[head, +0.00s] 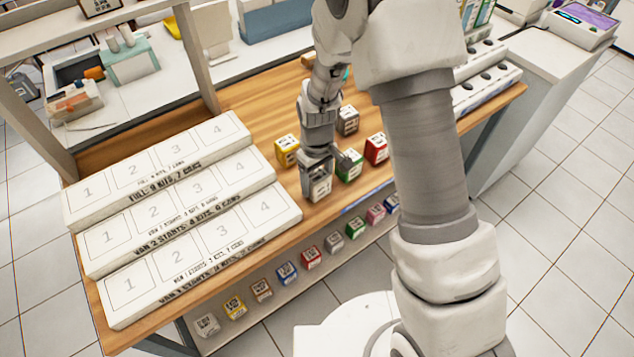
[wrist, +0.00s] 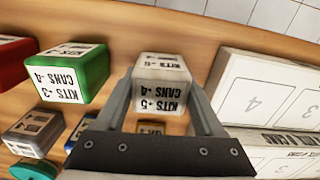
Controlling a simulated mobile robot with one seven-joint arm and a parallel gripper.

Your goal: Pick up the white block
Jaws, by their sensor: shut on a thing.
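The white block (head: 319,190) has a printed black-on-white label and sits near the front edge of the wooden table in the head view. In the wrist view the white block (wrist: 160,84) is between the two fingers, its label reading upside down. My gripper (head: 318,170) points down over it, and the fingers are shut on its sides in the wrist view (wrist: 162,98). I cannot tell whether its underside touches the table.
A green block (head: 350,165), red block (head: 376,149), yellow block (head: 287,151) and grey block (head: 347,120) stand close around. White numbered stepped boards (head: 222,232) fill the table's left. A lower shelf (head: 262,312) holds a row of coloured blocks.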

